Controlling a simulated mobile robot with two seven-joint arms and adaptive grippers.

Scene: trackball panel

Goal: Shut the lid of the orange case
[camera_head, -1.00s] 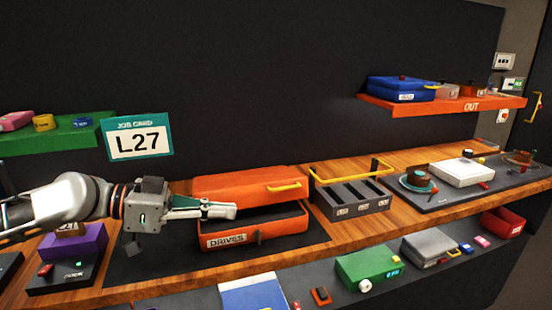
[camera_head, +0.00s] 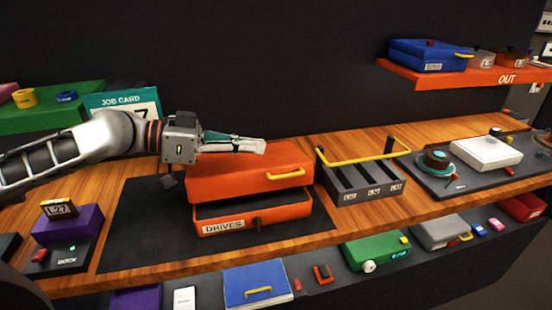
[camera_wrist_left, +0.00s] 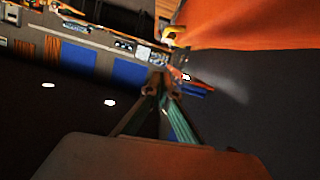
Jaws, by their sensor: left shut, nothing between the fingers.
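The orange case (camera_head: 285,214) sits on a dark mat on the wooden bench, with a "DRIVES" label on its front. Its orange lid (camera_head: 240,183), with a yellow handle, is tilted and partly open, with a dark gap between lid and base. My left gripper (camera_head: 264,147) is shut and empty, above the lid near its upper edge; I cannot tell whether it touches. In the left wrist view, the shut fingertips (camera_wrist_left: 157,85) show beside a large orange surface (camera_wrist_left: 250,25), likely the lid. My right gripper is not in view.
A dark divided tray (camera_head: 358,180) with a yellow handle stands right of the case. A purple block (camera_head: 70,224) on a dock is at left. The job card (camera_head: 122,103) stands behind my arm. Orange (camera_head: 450,78) and green (camera_head: 45,117) shelves are at the back.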

